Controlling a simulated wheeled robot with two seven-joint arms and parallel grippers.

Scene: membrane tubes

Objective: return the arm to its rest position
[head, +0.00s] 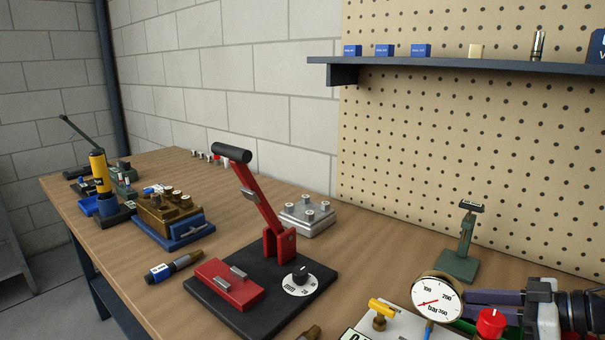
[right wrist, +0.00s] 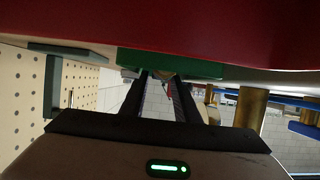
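My right gripper (head: 472,312) shows at the bottom right of the head view, its dark fingers pointing left behind a red knob (head: 491,322) and beside a pressure gauge (head: 437,302). In the right wrist view the two dark fingers of the gripper (right wrist: 162,80) stand apart with an empty gap between them; pale wall shows through it. A large red surface (right wrist: 160,30) and a green part (right wrist: 170,63) lie close across the top of that view. My left gripper is in neither view.
A red lever press (head: 275,215) on a black base stands mid-bench. A green stand (head: 462,250) is behind the gauge. A shelf (head: 470,66) juts from the pegboard (head: 450,150). Brass posts (right wrist: 248,108) stand right in the wrist view.

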